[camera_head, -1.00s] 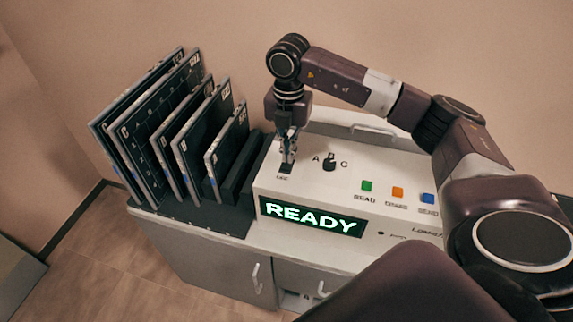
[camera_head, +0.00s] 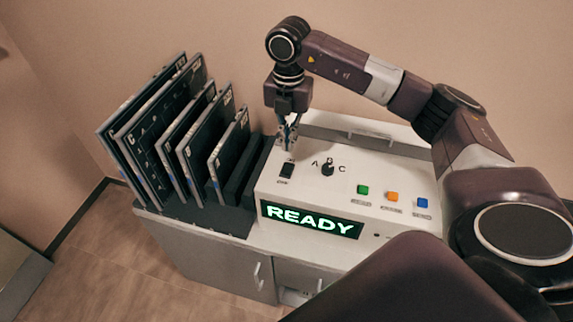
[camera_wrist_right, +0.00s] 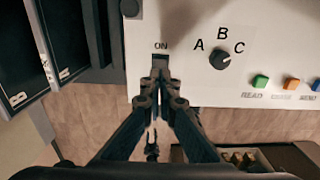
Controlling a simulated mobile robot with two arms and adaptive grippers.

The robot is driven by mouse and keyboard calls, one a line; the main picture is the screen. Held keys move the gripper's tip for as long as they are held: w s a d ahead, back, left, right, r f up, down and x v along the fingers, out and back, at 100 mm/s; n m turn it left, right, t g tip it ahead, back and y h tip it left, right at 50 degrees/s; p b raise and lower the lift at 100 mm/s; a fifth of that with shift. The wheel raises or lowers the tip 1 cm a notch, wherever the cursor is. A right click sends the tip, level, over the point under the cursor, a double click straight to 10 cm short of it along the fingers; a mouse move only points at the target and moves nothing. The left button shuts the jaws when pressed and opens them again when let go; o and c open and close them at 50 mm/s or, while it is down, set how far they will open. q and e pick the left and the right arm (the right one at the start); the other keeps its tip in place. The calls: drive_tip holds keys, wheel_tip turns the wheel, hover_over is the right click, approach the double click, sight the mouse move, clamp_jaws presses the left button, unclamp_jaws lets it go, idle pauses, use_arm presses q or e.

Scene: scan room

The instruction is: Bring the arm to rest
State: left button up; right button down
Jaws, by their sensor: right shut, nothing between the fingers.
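My right gripper (camera_head: 287,143) is shut and empty, pointing down just above the white console (camera_head: 310,178) near its rocker switch. In the right wrist view its fingertips (camera_wrist_right: 160,78) come together just below the switch (camera_wrist_right: 161,62), marked ON at its far end. In the head view the dark switch (camera_head: 287,170) lies just below the fingertips, and a small gap seems to show between them. My right arm reaches in from the right and arches over the console. My left gripper is not in view.
The console carries a lit READY display (camera_head: 311,219), a rotary knob (camera_head: 327,169) and green (camera_head: 363,190), orange (camera_head: 391,196) and blue (camera_head: 422,203) buttons. Several upright dark plates (camera_head: 165,135) stand in a rack to the left. A wall is behind; the floor at left is clear.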

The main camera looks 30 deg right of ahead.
drive_tip(key=shift+r, duration=0.35)
drive_tip(key=shift+f, duration=0.1)
